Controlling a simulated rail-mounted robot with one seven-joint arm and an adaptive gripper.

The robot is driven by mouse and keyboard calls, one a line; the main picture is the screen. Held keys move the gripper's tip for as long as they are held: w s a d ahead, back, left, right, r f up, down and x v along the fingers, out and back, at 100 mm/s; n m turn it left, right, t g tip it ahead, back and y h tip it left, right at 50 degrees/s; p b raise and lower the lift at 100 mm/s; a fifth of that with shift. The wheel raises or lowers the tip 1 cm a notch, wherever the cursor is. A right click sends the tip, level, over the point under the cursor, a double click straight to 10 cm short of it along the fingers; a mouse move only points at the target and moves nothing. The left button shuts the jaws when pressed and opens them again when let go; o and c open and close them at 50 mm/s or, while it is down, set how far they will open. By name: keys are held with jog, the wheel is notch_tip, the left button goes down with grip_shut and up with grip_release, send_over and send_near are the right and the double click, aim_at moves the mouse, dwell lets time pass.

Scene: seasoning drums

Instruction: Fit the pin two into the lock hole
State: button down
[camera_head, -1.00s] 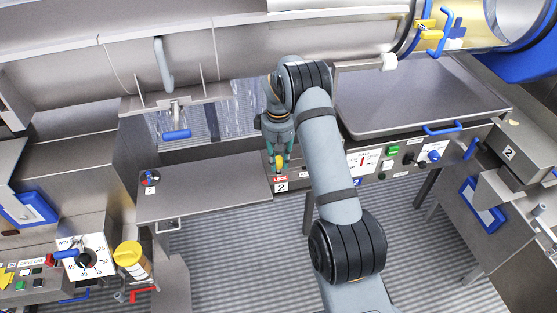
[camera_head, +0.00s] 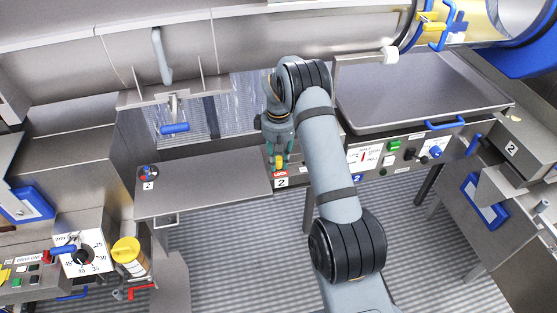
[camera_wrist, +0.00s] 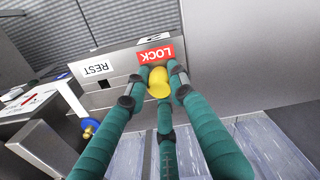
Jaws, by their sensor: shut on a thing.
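My gripper (camera_head: 279,160) points down at the panel with the red LOCK label (camera_head: 280,173), which has a white 2 tag below it. It is shut on a yellow pin (camera_wrist: 159,82); the pin's yellow head also shows in the head view (camera_head: 279,162). In the wrist view the fingers close around the yellow head, right beside the LOCK label (camera_wrist: 156,54). The lock hole and the pin's shaft are hidden behind the head and fingers, so I cannot tell how deep the pin sits. A dark square hole (camera_wrist: 105,81) shows by the REST label (camera_wrist: 96,69).
A grey shelf (camera_head: 205,185) extends left of the panel, with a red and blue knob (camera_head: 148,174) at its far end. A gauge panel (camera_head: 365,158) with buttons is to the right, under a large steel tray (camera_head: 420,95). A yellow-capped jar (camera_head: 128,252) stands lower left.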

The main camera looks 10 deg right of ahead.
jog(key=c, duration=1.4)
grip_release()
jog(key=shift+c, duration=0.2)
jog(key=shift+o, duration=0.2)
notch_tip(320, 180, up, 12)
notch_tip(320, 180, down, 12)
jog(key=shift+f, duration=0.15)
jog(key=shift+r+p, duration=0.55)
jog(key=shift+r, duration=0.15)
